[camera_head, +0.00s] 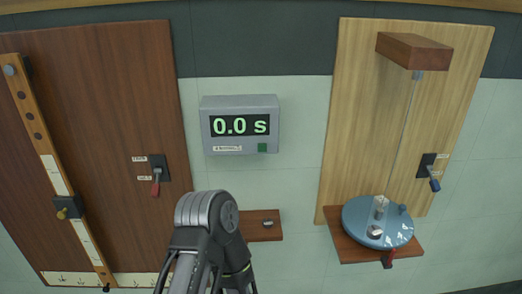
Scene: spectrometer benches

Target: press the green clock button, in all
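The green clock button (262,147) is a small square at the lower right of the grey clock box (240,104). The clock's display (240,125) reads 0.0 s in green. One of my arms rises from the bottom centre, below the clock, with its grey rounded joint well apart from the button. No gripper fingertips show in this view. Nothing covers the button.
A light wood panel (355,100) at right has a blue disc (360,215) and a blue-handled lever (433,180). A small brown shelf (258,232) sits below the clock.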

